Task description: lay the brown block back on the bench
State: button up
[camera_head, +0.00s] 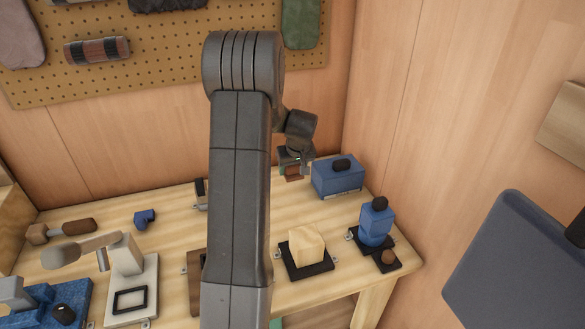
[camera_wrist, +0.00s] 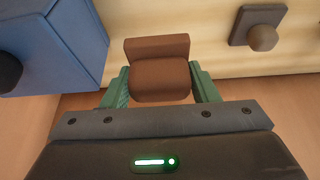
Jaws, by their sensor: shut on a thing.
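My gripper (camera_wrist: 160,88) is shut on the brown block (camera_wrist: 157,48), with one green finger on each side of it in the wrist view. In the head view the block (camera_head: 292,176) shows only as a small brown patch under my gripper (camera_head: 295,165), above the back right of the bench. The bench (camera_head: 178,221) is light wood. Whether the block touches the bench is hard to tell. My arm hides the middle of the bench in the head view.
A blue box with a black knob (camera_head: 338,180) stands close beside my gripper. A yellowish block (camera_head: 307,246) sits on a black base nearer the front. A blue bottle-like thing (camera_head: 376,225) stands at the right edge. A mallet (camera_head: 62,230) lies at the left.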

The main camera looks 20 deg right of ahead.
aim_at(291, 189)
jog(key=shift+f, duration=0.15)
notch_tip(291, 189, down, 6)
jog(key=b, duration=0.4)
jog(key=shift+b, duration=0.4)
jog(key=shift+f+b, duration=0.35)
jog(key=shift+b, duration=0.05)
jog(key=o, duration=1)
jog(key=v, duration=1.4)
